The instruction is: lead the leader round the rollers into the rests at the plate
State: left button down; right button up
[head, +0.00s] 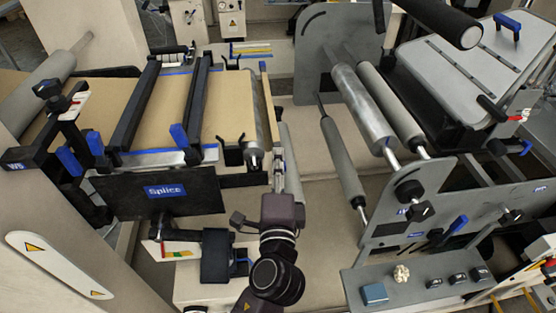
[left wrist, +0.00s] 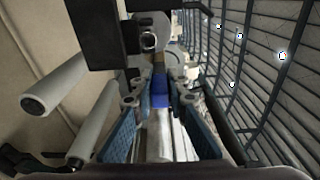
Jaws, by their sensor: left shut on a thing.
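The tan kraft web (head: 230,97) lies over the splice table, and the leader's slim tan bar (head: 267,100) stands along its right edge with a blue far end. My left gripper (head: 278,163) is at the near end of this bar, beside a metal roller (head: 254,150). In the left wrist view my left gripper (left wrist: 158,100) is shut on a blue piece (left wrist: 159,90), seemingly the bar's near end. To the right are a thin grey roller (head: 343,160), a shiny roller (head: 362,108) and another grey roller (head: 391,108). The rests cannot be made out clearly. My right gripper is out of view.
A far grey plate (head: 312,65) and a near grey plate (head: 385,232) flank the rollers. A black Splice panel (head: 140,195) fronts the table. A control shelf (head: 400,290) juts out at the front right. Open floor lies between the table and the rollers.

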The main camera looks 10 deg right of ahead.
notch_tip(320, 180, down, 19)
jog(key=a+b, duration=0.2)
jog(key=b, duration=1.6)
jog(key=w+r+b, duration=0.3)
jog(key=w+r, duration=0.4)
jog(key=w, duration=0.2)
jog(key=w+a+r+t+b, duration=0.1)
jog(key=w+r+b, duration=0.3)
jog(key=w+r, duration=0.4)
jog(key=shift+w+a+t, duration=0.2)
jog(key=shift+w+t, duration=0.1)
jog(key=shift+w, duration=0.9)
